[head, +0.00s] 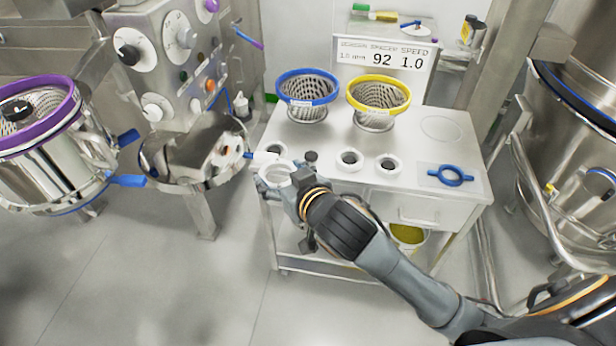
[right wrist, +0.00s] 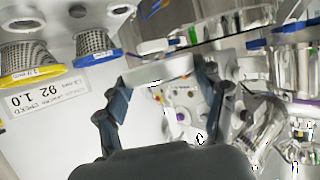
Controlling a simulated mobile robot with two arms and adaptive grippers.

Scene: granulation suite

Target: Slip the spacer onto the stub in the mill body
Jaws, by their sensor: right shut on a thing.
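My right gripper (head: 287,180) is shut on a white ring-shaped spacer (head: 270,176), held near the left front corner of the white table. In the right wrist view the spacer (right wrist: 158,71) shows edge-on as a pale band between the two fingertips. The mill body (head: 170,168) is a shiny metal housing to the left of the spacer, apart from it. A pale part inside its opening looks like the stub (head: 228,153), but its outline is unclear. My left gripper is out of view.
White rings (head: 349,161) with dark centres and a blue two-handled ring (head: 453,175) lie on the table (head: 425,150). Blue-rimmed (head: 308,88) and yellow-rimmed (head: 379,95) screens stand behind. A sign (head: 385,58) shows 92 and 1.0. A purple-rimmed vessel (head: 60,160) stands left.

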